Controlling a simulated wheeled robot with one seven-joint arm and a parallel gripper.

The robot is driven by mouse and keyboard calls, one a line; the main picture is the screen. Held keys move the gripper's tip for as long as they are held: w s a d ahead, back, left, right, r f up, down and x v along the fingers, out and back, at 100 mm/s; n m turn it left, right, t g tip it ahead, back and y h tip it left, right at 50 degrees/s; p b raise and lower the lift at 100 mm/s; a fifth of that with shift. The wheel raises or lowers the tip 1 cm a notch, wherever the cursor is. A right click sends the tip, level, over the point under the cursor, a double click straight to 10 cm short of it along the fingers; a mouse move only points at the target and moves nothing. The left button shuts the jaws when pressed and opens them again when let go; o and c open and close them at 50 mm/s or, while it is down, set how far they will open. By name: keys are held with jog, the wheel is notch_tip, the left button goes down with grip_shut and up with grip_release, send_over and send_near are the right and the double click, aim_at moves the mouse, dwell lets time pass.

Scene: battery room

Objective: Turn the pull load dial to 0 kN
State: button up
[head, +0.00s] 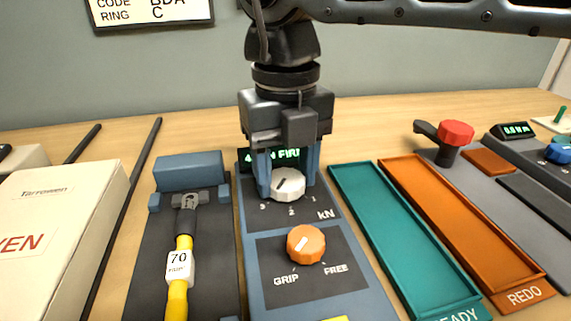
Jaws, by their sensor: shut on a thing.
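The pull load dial is a white knob (288,185) on the blue-grey panel (253,258), with the marks 3, 2, 1 and kN printed below and beside it. A dark pointer line on the knob's face runs slantwise. My gripper (287,177) comes down from above and is shut on the white dial, with one blue-grey finger on each side. A green lit display (287,154) behind the fingers is partly hidden; it seems to read "4", some covered characters, then "FIR". The 0 mark is not visible.
An orange GRIP/FREE knob (306,244) sits just in front of the dial. A yellow-handled tool (181,265) tagged 70 lies left. Teal (358,200) and orange (446,216) trays lie right, below a red knob (456,133). A cream box (62,225) stands far left.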

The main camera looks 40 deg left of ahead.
jog(key=n, duration=0.4)
jog(key=shift+w+n+p, duration=0.1)
jog(key=shift+n+p, duration=0.2)
jog(key=shift+p, duration=0.1)
jog(key=n, duration=0.3)
jog(key=shift+r+n+p, duration=0.1)
jog(key=shift+n+p, duration=0.2)
jog(key=shift+n, duration=0.1)
jog(key=n+p, duration=0.1)
jog(key=n, duration=0.9)
jog(key=shift+n+p, duration=0.35)
jog(key=shift+n, duration=0.05)
jog(key=n, duration=0.4)
jog(key=shift+a+n, duration=0.1)
jog(key=shift+n, duration=0.2)
jog(key=n+p, duration=0.1)
jog(key=n, duration=0.2)
jog(key=shift+n, duration=2.1)
